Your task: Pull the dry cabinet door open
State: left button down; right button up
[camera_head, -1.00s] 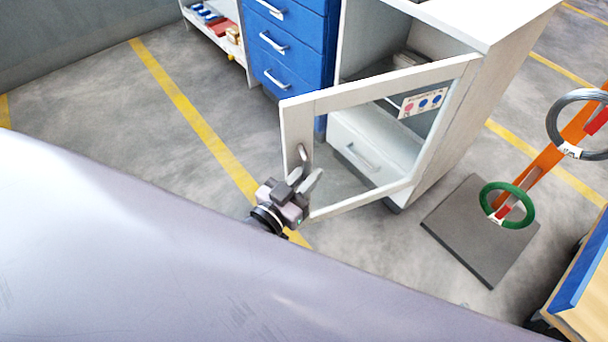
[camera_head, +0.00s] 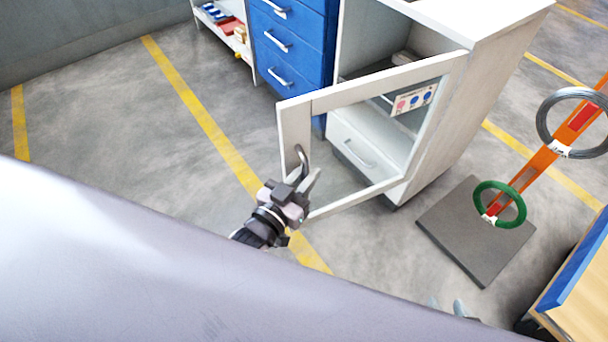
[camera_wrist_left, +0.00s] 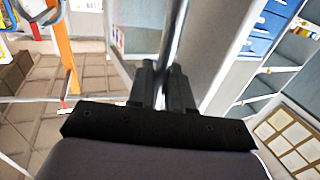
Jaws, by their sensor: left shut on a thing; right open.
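The dry cabinet (camera_head: 459,122) is a white unit whose framed, clear-paned door (camera_head: 380,87) stands open, swung out toward me. The door handle (camera_head: 301,158) is a grey bar on the door's free edge. My left gripper (camera_head: 304,183) is shut on the handle's lower part. In the left wrist view the handle (camera_wrist_left: 177,35) runs up from between the two dark fingers of the left gripper (camera_wrist_left: 163,82). Only the fingertips of my right gripper (camera_head: 447,306) show at the bottom edge; it is open, empty and away from the door.
A blue drawer unit (camera_head: 292,45) stands left of the cabinet. An orange stand (camera_head: 538,163) with a green coil (camera_head: 499,204) and a grey coil (camera_head: 545,125) is at the right on a dark base plate (camera_head: 470,240). A bench (camera_head: 588,285) fills the lower right. Floor left of the door is clear.

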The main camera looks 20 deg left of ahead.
dwell(0.4)
pick_arm(q)
jog(key=c, duration=1.2)
grip_release()
jog(key=shift+s, duration=0.15)
jog(key=p+v, duration=0.1)
jog(key=v, duration=0.6)
jog(key=shift+c, duration=0.3)
